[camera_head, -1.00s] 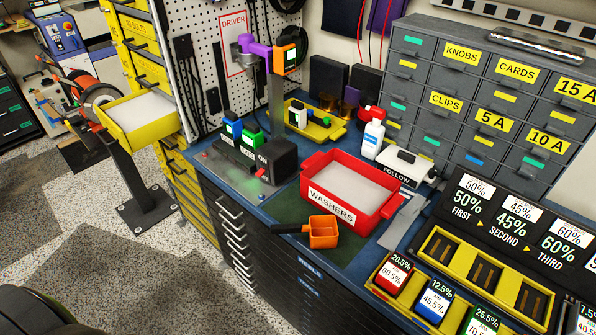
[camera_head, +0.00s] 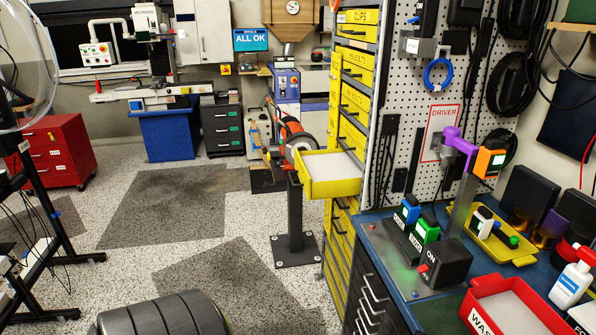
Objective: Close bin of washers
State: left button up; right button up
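A red bin (camera_head: 476,300) sits on the blue bench top at the lower right, cut off by the bottom edge of the picture. Only the start of its white label shows, reading "WAS". It is open on top and its inside looks pale grey. A yellow drawer (camera_head: 332,188) sticks out from the yellow drawer cabinet (camera_head: 352,130) in the middle of the view. It is open on top with a pale grey fill, and no label can be read on it. Neither of my grippers is in view.
A black post on a base plate (camera_head: 296,248) carries an orange grinder-like machine (camera_head: 290,135) beside the yellow drawer. A black switch box (camera_head: 444,265) stands left of the red bin. A red cabinet (camera_head: 52,152) is far left. The speckled floor left of the post is open.

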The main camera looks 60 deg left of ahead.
aim_at(325, 174)
jog(key=u, duration=1.8)
jog(key=i+j+z, duration=0.1)
jog(key=z, duration=0.3)
jog(key=i+j+z, duration=0.1)
jog(key=z, duration=0.35)
jog(key=i+j+z, duration=0.1)
jog(key=z, duration=0.3)
jog(key=j, duration=0.1)
